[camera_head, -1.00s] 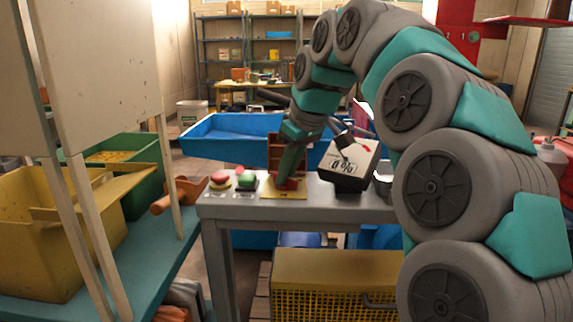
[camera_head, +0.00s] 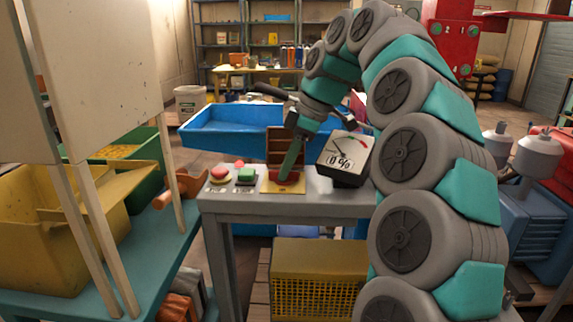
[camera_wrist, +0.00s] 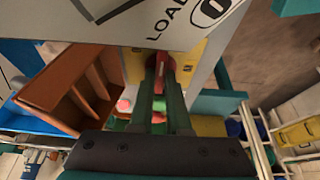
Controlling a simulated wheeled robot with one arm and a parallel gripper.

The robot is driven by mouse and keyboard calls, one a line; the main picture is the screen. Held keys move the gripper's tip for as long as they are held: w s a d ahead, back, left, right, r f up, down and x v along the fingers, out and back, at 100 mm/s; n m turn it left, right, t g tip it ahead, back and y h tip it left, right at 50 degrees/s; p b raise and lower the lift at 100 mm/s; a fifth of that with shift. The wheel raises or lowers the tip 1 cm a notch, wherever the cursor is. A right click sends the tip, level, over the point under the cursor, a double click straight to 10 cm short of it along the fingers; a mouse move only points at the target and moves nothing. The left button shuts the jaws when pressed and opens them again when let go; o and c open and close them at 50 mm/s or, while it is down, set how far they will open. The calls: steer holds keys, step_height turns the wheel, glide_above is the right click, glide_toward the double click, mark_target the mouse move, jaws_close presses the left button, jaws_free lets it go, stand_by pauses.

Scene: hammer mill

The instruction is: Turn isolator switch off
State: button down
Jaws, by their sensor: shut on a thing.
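The isolator switch is a red handle (camera_head: 286,177) on a yellow plate (camera_head: 270,187), set on the grey control desk. My gripper (camera_head: 290,171) reaches down onto it from above, with its long green fingers tilted. In the wrist view the fingers (camera_wrist: 161,88) are closed around the red handle (camera_wrist: 163,68), with the yellow plate (camera_wrist: 134,66) behind. The fingers hide part of the handle, so its exact angle is hard to tell.
A load meter (camera_head: 345,152) stands close right of the switch. A green button (camera_head: 246,175) and a red button (camera_head: 220,174) are to its left. A brown open rack (camera_head: 279,143) stands behind it. A white panel on legs (camera_head: 90,70) rises at the left.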

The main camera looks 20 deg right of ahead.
stand_by(0.3)
steer(key=c, duration=0.9)
jaws_free()
